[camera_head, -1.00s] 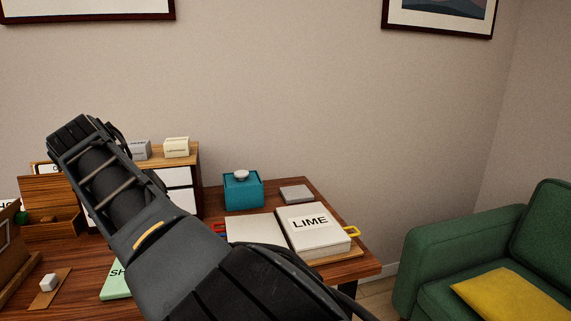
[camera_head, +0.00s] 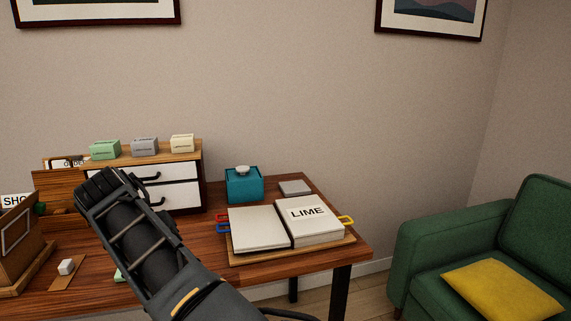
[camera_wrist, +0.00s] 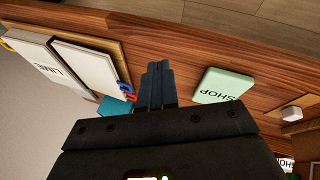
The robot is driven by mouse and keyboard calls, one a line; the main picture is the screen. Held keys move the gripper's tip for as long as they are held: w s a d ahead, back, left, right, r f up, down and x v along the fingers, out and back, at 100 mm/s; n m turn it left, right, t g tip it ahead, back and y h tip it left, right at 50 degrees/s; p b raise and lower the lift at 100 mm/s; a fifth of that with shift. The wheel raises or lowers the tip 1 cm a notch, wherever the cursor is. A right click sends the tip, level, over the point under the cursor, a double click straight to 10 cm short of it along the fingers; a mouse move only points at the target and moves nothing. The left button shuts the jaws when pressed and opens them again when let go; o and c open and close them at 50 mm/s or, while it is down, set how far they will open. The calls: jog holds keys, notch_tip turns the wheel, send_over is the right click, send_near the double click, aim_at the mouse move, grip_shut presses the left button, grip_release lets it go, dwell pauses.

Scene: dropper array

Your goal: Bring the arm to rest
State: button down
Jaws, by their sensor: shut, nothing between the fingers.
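My arm reaches up from the bottom of the head view to the left, over the desk's front part. The gripper's fingertips cannot be made out in the head view. In the wrist view my gripper (camera_wrist: 158,72) shows its two fingers together, with nothing between them. It is over the wooden desk (camera_wrist: 180,45), between the open LIME binder (camera_wrist: 85,65) and a mint-green SHOP book (camera_wrist: 225,86). The fingers look apart from both.
On the desk stand a teal box (camera_head: 244,186), a grey block (camera_head: 295,188), a drawer unit (camera_head: 184,195) with several small boxes on top, and a white cube (camera_head: 66,266). A green sofa (camera_head: 425,250) with a yellow cushion (camera_head: 503,293) is at right.

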jog(key=s+d+f+y+p, duration=0.1)
jog(key=s+d+f+y, duration=0.2)
jog(key=f, duration=0.7)
jog(key=s+d+f, duration=0.4)
jog(key=f, duration=0.6)
jog(key=s+d+f+m+t+y+p, duration=0.1)
jog(key=s+d+f, duration=0.3)
jog(key=s+d, duration=0.3)
jog(key=s+d+f+m+t+y, duration=0.1)
jog(key=s+d+f+y, duration=0.1)
jog(key=s+d+f, duration=0.35)
jog(key=s+d+r+m+t, duration=0.25)
jog(key=s+d+r, duration=0.25)
jog(key=s+d, duration=0.6)
jog(key=s+d+r+t+h, duration=0.1)
jog(key=s+d+r, duration=0.3)
jog(key=s+r, duration=0.2)
jog(key=s+d+r+m+t+h+p, duration=0.1)
jog(key=s+d+r, duration=0.4)
jog(key=r, duration=0.6)
jog(key=s+d+r+t+h+p, duration=0.1)
jog(key=s+d+r+t+h, duration=0.1)
jog(key=s+d+r, duration=0.3)
jog(key=s+r+t, duration=0.1)
jog(key=s+r, duration=0.3)
jog(key=shift+d+r+m, duration=0.15)
jog(key=shift+r+m, duration=0.05)
jog(key=shift+m, duration=0.15)
